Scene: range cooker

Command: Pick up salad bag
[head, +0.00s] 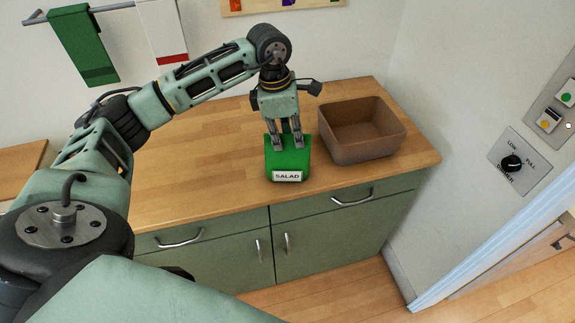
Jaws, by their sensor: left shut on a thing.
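The salad bag (288,163) is a green bag with a white label reading SALAD, near the front edge of the wooden counter. My left gripper (286,142) points down from above and is shut on the upper part of the bag. The fingertips hide part of the bag's top. I cannot tell whether the bag's base touches the counter. My right gripper is not in view.
A brown open-topped bin (362,145) stands on the counter (190,160) just right of the bag. The counter to the left is clear. Green cabinets (325,235) are below. A wall with a dimmer knob (511,163) is at the right.

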